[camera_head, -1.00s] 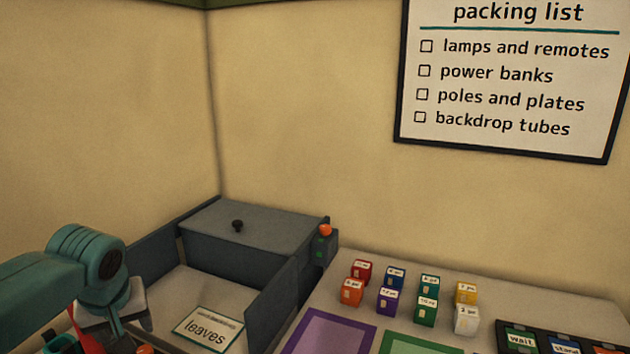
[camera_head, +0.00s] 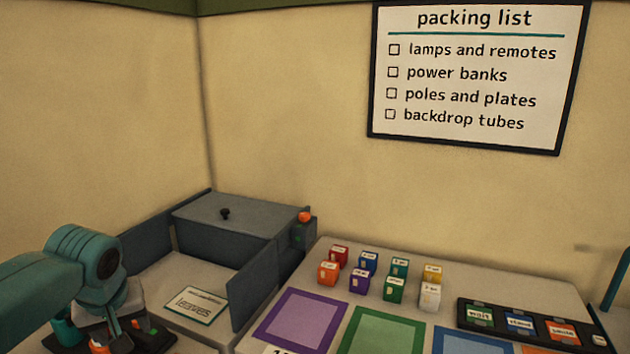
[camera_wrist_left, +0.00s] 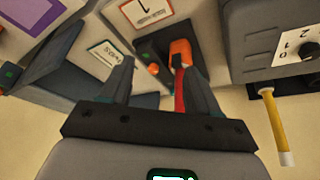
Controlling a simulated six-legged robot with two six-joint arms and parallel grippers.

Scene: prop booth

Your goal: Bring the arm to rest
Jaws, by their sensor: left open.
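My left arm comes in from the left in the head view and points down. Its gripper (camera_head: 105,338) is low at the left edge of the scene, in front of the grey open-fronted bay. My right gripper is not in these views.
A grey box with a black knob (camera_head: 240,215) and a "leaves" card (camera_head: 196,305) are at the left. Several small coloured boxes (camera_head: 362,283) stand behind purple (camera_head: 270,328) and green mats (camera_head: 360,346). A card panel (camera_head: 470,310) is right. A yellow rod (camera_wrist_left: 274,125) sticks out beside a dial box (camera_wrist_left: 270,45).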

